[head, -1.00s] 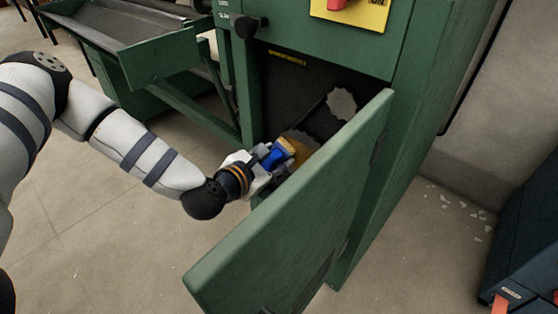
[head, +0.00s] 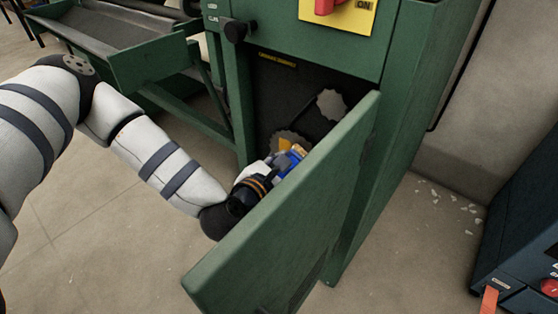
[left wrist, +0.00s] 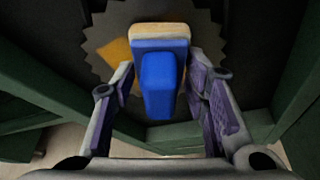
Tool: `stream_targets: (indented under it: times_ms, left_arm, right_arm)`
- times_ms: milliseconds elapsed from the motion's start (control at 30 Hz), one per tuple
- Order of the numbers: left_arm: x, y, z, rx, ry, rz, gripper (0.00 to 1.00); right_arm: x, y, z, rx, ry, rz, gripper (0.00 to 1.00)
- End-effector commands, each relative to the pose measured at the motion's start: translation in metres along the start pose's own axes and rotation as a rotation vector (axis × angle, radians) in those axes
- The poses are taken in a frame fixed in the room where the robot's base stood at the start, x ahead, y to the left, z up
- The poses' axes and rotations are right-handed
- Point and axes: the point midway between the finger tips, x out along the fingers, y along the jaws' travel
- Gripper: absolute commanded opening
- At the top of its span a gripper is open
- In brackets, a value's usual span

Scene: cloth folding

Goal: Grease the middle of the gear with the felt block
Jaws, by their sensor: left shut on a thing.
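My left gripper (head: 284,163) reaches into the open cabinet and is shut on the felt block, which has a blue handle (left wrist: 160,85) and a tan felt pad (left wrist: 160,33). The block also shows in the head view (head: 293,160), partly hidden by the fingers and door. The lower toothed gear (head: 287,137) lies just beyond the block. In the left wrist view the gear (left wrist: 205,38) is behind the pad, with a yellow-orange patch (left wrist: 116,52) left of the pad. The block covers the gear's middle there; I cannot tell whether the pad touches it. My right gripper is not in view.
A second gear (head: 332,104) sits higher at the right inside the dark cabinet. The open green door (head: 290,215) stands close to the right of my left arm. A green tray (head: 150,60) projects at the left. A dark box (head: 525,240) stands at the far right.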

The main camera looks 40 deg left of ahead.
Motion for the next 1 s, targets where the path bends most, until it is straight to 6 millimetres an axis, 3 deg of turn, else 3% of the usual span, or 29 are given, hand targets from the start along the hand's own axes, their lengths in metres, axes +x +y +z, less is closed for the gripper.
stream_targets:
  times_ms: [433,767,1000]
  left_arm:
    - [-0.004,-0.032,0.014,0.001,-0.001,-0.001,0.19]
    - [-0.005,-0.035,0.016,0.0,-0.001,0.0,0.19]
    - [-0.031,-0.034,0.007,0.0,0.0,-0.001,0.19]
  right_arm:
    - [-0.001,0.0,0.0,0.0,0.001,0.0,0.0]
    - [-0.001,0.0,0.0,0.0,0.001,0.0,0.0]
    - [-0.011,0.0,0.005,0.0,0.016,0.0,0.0]
